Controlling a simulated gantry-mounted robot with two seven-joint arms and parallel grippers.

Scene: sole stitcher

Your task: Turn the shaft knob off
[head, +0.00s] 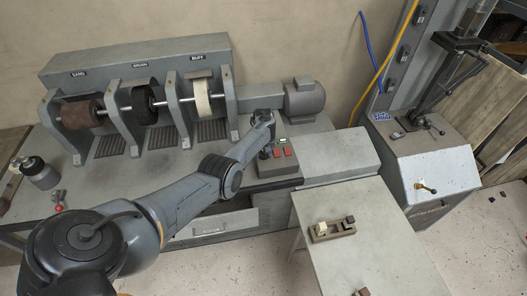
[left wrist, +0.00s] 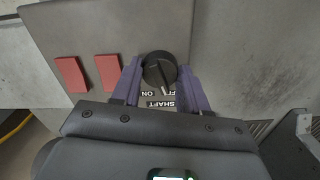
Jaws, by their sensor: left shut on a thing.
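The shaft knob (left wrist: 160,68) is a round black dial with a pale pointer line, on a grey control panel. It sits between the two purple fingers of my left gripper (left wrist: 159,78), which is shut on it from both sides. In the left wrist view the pointer line runs toward the lower edge, slightly right, near the SHAFT label (left wrist: 160,104) and the partly hidden ON and OFF lettering. In the head view my left gripper (head: 266,146) reaches the panel (head: 272,169) and hides most of the knob. My right gripper is not in view.
Two red buttons (left wrist: 90,72) sit beside the knob on the panel. Behind are the sanding, brush and buff wheels (head: 140,102) and a grey motor (head: 304,98). A side table (head: 340,264) with a small brown block is at front right.

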